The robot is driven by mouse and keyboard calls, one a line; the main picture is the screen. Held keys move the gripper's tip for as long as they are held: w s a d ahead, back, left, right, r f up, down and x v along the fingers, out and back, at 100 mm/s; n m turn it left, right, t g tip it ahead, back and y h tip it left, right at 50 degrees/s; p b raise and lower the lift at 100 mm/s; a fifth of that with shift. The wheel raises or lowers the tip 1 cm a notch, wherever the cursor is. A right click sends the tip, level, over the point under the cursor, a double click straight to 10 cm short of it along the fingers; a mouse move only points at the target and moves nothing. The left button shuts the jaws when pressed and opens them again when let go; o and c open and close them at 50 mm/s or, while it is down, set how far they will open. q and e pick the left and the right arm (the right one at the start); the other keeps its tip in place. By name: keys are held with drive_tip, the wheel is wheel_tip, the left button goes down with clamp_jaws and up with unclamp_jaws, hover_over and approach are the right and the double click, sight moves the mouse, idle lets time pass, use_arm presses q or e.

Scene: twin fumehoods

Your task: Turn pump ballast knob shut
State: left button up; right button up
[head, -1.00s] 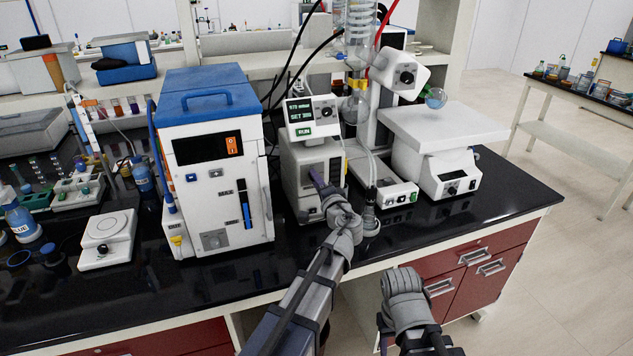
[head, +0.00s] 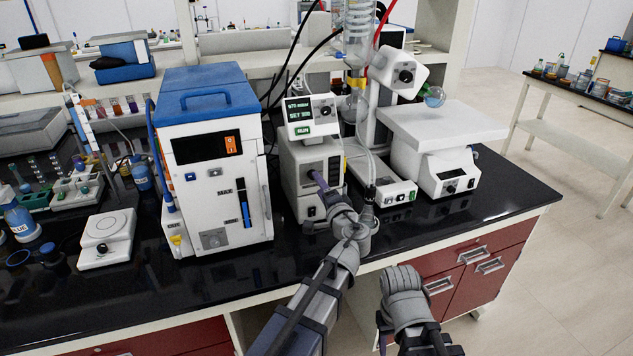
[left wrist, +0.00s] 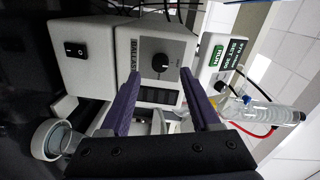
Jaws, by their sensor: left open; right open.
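The pump (head: 304,160) is a pale box on the black bench, right of the blue-topped unit. In the left wrist view its front panel carries the word BALLAST (left wrist: 134,54) beside a round black ballast knob (left wrist: 160,62). My left gripper (left wrist: 160,76) is open, its two purple fingers spread on either side of the line to the knob. The knob shows between the fingertips; I cannot tell if they touch it. In the head view the left gripper (head: 317,178) is at the pump's front and hides the knob. My right gripper (head: 385,335) is low before the bench, mostly hidden by its wrist.
The blue-topped white unit (head: 213,160) stands close left of the pump. A controller with a screen (head: 311,116) sits above it. Glassware, hoses and a white-topped device (head: 445,160) stand to the right. A black rocker switch (left wrist: 75,50) is on the pump's front.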

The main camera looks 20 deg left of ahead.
use_arm(q)
drive_tip(key=v, duration=0.3)
drive_tip(key=shift+s+d, duration=0.15)
drive_tip(key=shift+s, duration=0.1)
drive_tip(key=s+f+n+g+h, duration=0.2)
drive_tip(key=s+f+n+g, duration=0.4)
drive_tip(key=s+f, duration=0.55)
drive_tip(key=s+d+f+m+g+h, duration=0.1)
drive_tip(key=s+d+f+g+h, duration=0.5)
drive_tip(key=s, duration=0.7)
drive_tip(key=d+f+g, duration=0.2)
drive_tip(key=d+f, duration=0.1)
drive_tip(key=d, duration=0.1)
drive_tip(key=shift+s+d+g+h, duration=0.2)
drive_tip(key=shift+g+h, duration=0.1)
drive_tip(key=shift+f, duration=0.1)
drive_tip(key=shift+c, duration=0.2)
